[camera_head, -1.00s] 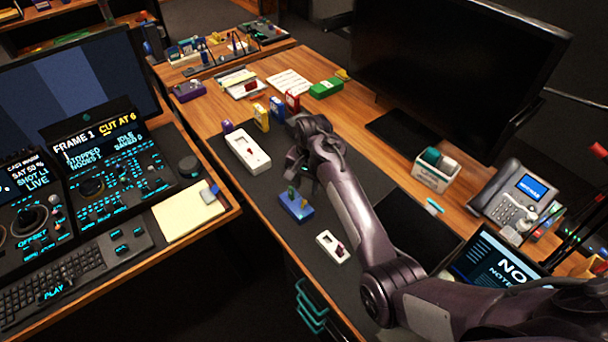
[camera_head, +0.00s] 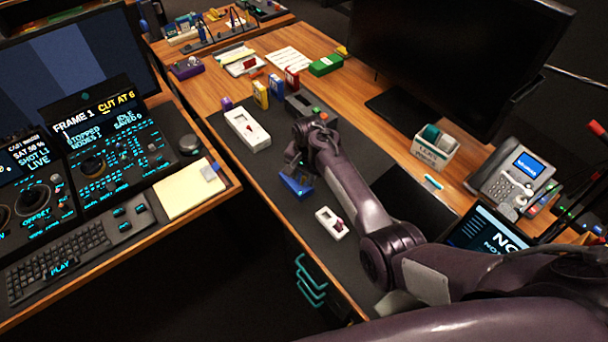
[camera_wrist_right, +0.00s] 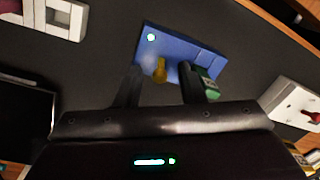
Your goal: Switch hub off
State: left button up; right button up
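A blue box (camera_head: 296,183) with small levers on top sits on the dark desk mat; I take it to be the hub, but I see no label. In the right wrist view the blue box (camera_wrist_right: 205,50) shows a lit pale spot, a yellow lever (camera_wrist_right: 160,70) and a green part (camera_wrist_right: 207,85). My right gripper (camera_head: 296,160) is just over the box, partly hiding its top in the head view. In the wrist view its fingers (camera_wrist_right: 162,78) are apart, with the yellow lever between them; I cannot tell whether they touch it. My left gripper is not in view.
A white switch box (camera_head: 247,130) lies to the left and a smaller one (camera_head: 332,222) in front. Yellow, blue and red upright pieces stand behind, beside a dark box (camera_head: 300,103). A monitor and phone (camera_head: 515,182) are at right.

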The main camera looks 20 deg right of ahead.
aim_at(301, 183)
grip_shut()
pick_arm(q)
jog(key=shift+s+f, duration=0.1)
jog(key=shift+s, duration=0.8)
pick_arm(e)
jog(key=shift+s+a+r+t+h+p, duration=0.15)
jog(key=shift+a+t+h+p, duration=0.15)
jog(key=shift+h+p, duration=0.45)
jog(key=shift+a+h+p, duration=0.2)
jog(key=shift+h+p, duration=0.1)
jog(key=shift+h, duration=0.45)
jog(key=shift+s+a+f+t+h, duration=0.1)
jog(key=shift+a+t+h, duration=0.2)
jog(key=shift+h, duration=0.3)
jog(key=shift+s+a+f+t+h, duration=0.15)
jog(key=shift+t+h, duration=0.25)
jog(key=shift+h, duration=0.2)
pick_arm(q)
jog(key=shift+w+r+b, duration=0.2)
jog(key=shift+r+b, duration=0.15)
jog(key=shift+b, duration=0.35)
pick_arm(e)
jog(key=shift+s+a+f+t+h, duration=0.1)
jog(key=shift+a+t+h, duration=0.15)
jog(key=shift+h, duration=0.45)
jog(key=shift+a+f+t+h, duration=0.1)
jog(key=shift+a+t+h, duration=0.15)
jog(key=shift+h, duration=0.45)
